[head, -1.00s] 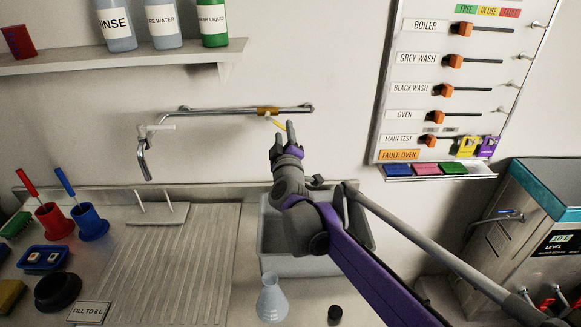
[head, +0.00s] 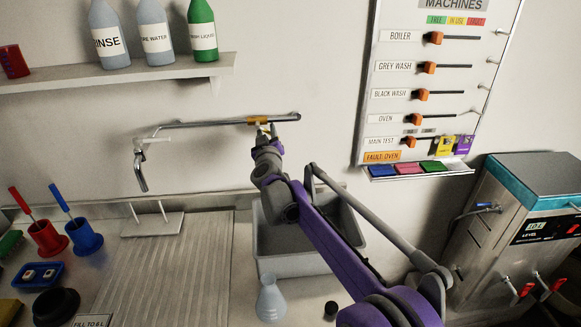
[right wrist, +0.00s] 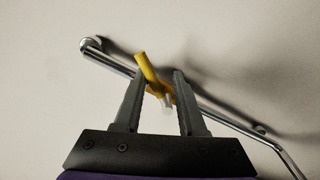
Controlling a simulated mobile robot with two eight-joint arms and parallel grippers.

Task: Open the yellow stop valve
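The yellow stop valve sits on a chrome pipe (head: 215,123) along the wall above the sink. Its brass-coloured body (head: 257,119) shows in the head view, with its lever mostly hidden behind my right gripper (head: 266,132). In the right wrist view the yellow lever (right wrist: 147,68) stands out from the pipe, angled up and left. The two fingers of my right gripper (right wrist: 159,88) are apart there, with the lever's lower part and a pale stem between their tips. I cannot tell whether either finger touches it. My left gripper is not in view.
The grey sink (head: 292,266) lies below, partly behind my right arm. A shelf (head: 165,74) with bottles is above left. A machine status board (head: 385,92) hangs right, and a teal-topped machine (head: 535,180) stands further right. A flask (head: 271,298) stands in front.

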